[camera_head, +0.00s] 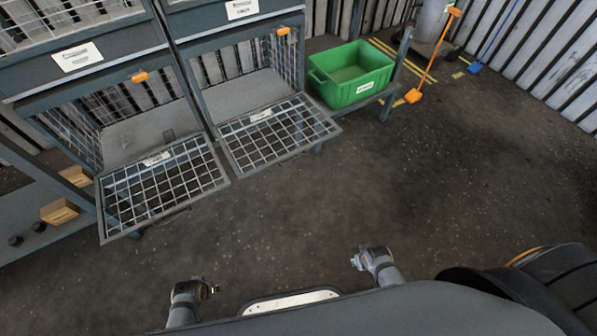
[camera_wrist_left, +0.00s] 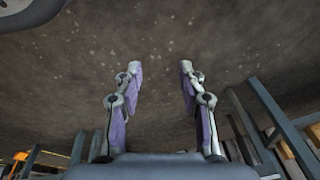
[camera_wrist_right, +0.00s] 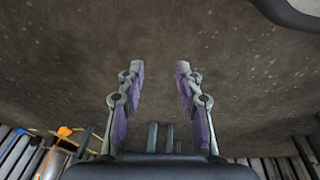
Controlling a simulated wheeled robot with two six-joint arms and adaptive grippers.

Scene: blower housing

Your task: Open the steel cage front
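Two steel cages stand side by side in the head view. The left cage front (camera_head: 165,188), a wire mesh panel with a white label, is folded down and sticks out toward me. The right cage front (camera_head: 280,131) is also folded down. An orange latch (camera_head: 139,77) is above the left opening and another orange latch (camera_head: 283,31) above the right. Both cages look empty inside. My left gripper (camera_wrist_left: 160,68) is open and empty above bare floor in its wrist view. My right gripper (camera_wrist_right: 160,68) is also open and empty above the floor. Both are away from the cages.
A green bin (camera_head: 353,76) sits on a low stand right of the cages. An orange-handled tool (camera_head: 428,68) leans at the back. The dark floor between me and the cages is clear.

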